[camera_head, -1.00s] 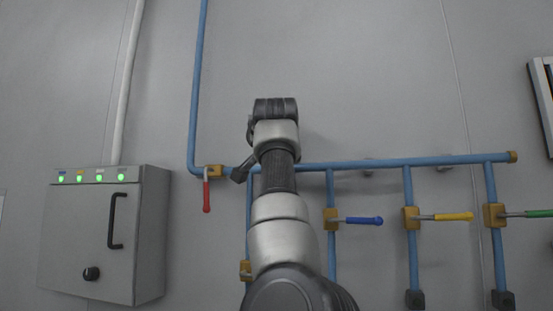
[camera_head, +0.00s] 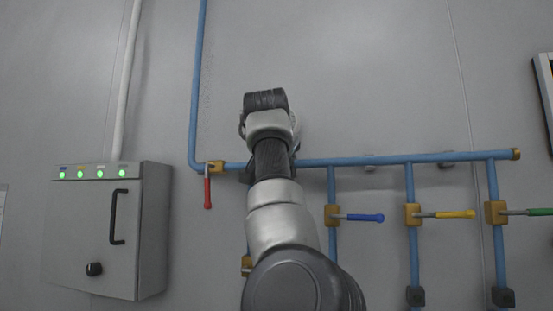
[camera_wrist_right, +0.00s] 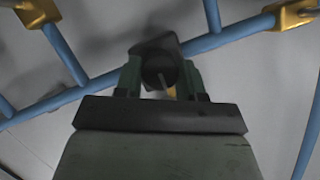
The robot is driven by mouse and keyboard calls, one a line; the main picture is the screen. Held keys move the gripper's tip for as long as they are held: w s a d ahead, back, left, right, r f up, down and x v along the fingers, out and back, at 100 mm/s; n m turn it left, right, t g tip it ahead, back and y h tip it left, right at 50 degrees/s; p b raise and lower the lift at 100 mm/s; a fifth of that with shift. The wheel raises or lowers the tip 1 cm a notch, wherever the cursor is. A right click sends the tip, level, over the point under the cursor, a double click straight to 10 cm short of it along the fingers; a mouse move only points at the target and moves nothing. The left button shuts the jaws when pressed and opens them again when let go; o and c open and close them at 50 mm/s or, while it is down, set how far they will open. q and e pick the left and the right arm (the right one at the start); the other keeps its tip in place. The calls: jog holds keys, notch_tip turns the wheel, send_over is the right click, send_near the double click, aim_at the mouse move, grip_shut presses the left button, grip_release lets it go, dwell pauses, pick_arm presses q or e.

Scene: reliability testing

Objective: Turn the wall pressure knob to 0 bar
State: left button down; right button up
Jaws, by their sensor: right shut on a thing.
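The dark round pressure knob (camera_wrist_right: 160,68) sits on the blue wall pipe in the right wrist view, with a thin pale mark on its face. My right gripper (camera_wrist_right: 161,78) has its two green fingers on either side of the knob and is shut on it. In the head view my right arm rises up the middle and hides the knob and most of the gripper. The pressure reading cannot be seen. My left gripper is in neither view.
A blue pipe (camera_head: 400,161) runs along the wall with red (camera_head: 207,192), blue (camera_head: 364,218), yellow (camera_head: 455,214) and green (camera_head: 540,212) valve handles. A grey cabinet (camera_head: 150,230) with green lights and a black dial (camera_head: 93,269) is at left.

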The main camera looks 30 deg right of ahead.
jog(key=shift+f, duration=0.1)
jog(key=o, duration=0.9)
jog(key=b+v, duration=0.3)
jog(key=v, duration=0.7)
jog(key=shift+s+a+r, duration=0.2)
jog(key=shift+a, duration=0.1)
jog(key=shift+f, duration=0.1)
